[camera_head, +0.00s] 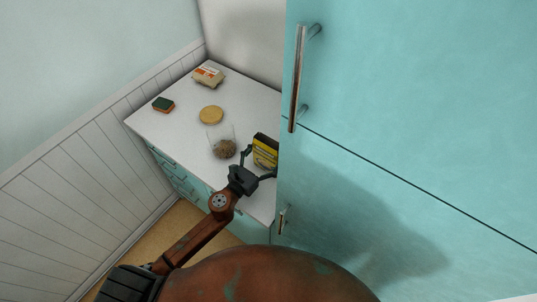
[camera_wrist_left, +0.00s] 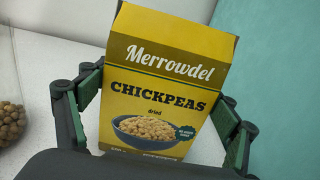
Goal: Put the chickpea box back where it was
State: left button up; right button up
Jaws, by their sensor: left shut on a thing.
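The chickpea box (camera_wrist_left: 155,85) is yellow with a dark band and reads "Merrowdel CHICKPEAS dried" in the left wrist view. In the head view the box (camera_head: 265,148) is at the counter's right side, close to the tall turquoise cabinet. My left gripper (camera_head: 258,167) has a finger on each side of the box and is shut on it. The box looks upright; I cannot tell whether its base touches the counter. The gripper partly hides its lower part. My right gripper is not in view.
A clear container of chickpeas (camera_head: 224,149) stands just left of the box. A round tan lid (camera_head: 211,115), a green and orange sponge (camera_head: 163,104) and a carton (camera_head: 208,76) lie farther back on the white counter (camera_head: 175,128). The turquoise cabinet (camera_head: 400,110) bounds the right side.

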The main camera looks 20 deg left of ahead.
pick_arm(q)
jog(key=shift+r, duration=0.15)
jog(key=shift+f, duration=0.2)
jog(key=o, duration=1.4)
jog(key=shift+c, duration=0.2)
jog(key=shift+r, duration=0.2)
jog(key=b+v, duration=0.2)
jog(key=v, duration=1)
jog(key=shift+b, duration=0.3)
